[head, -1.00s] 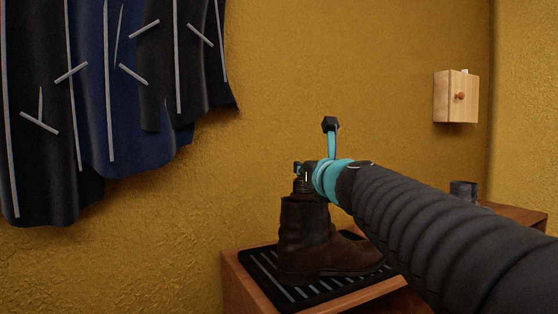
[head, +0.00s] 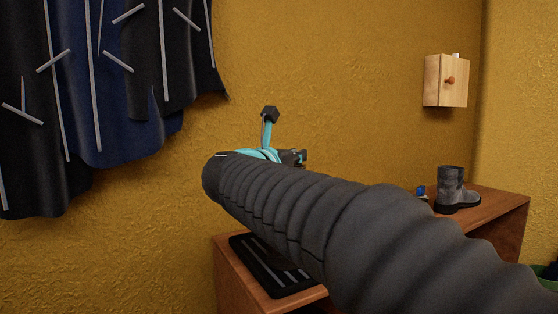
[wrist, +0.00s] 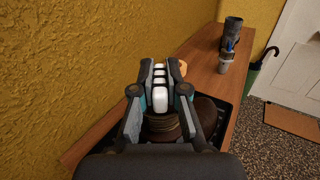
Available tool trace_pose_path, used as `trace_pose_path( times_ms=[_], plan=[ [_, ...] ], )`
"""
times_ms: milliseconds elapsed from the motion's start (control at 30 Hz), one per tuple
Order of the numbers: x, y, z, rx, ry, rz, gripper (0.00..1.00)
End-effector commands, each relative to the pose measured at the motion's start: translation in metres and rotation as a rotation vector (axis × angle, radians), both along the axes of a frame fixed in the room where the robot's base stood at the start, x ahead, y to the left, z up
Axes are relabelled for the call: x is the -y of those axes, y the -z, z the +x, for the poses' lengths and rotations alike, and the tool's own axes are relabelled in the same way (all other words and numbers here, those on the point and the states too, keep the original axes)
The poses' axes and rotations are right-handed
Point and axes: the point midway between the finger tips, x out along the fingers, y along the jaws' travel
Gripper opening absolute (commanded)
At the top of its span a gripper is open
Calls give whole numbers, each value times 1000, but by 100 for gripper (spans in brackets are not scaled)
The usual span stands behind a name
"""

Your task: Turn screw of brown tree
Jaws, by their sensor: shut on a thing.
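The brown boot (wrist: 160,128) shows in the wrist view right under my gripper (wrist: 160,88), with its rounded toe (wrist: 207,112) to the right. In the head view my arm hides the boot. My gripper (head: 295,157) shows there just past the arm's bend, above the black striped mat (head: 262,273). The fingers are closed together over the boot's opening, on the screw of the brown tree. The fingers hide the screw and most of the tree, so its turn cannot be seen.
The wooden bench (head: 510,207) runs along the yellow wall. A grey boot (head: 455,188) and a small blue-topped item (head: 421,192) stand farther right on it. Coats (head: 95,90) hang at left. A small wooden cabinet (head: 447,80) hangs at right.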

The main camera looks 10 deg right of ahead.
Motion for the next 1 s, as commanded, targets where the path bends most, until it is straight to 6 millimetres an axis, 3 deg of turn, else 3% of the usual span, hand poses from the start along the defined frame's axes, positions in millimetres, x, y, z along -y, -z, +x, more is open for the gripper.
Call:
trace_pose_path(
  times_ms=[500, 1000],
  plan=[
    [0, 1, 1, 0, 401, -1, 0],
    [1, 0, -1, -1, 516, 0, 0]
  ],
)
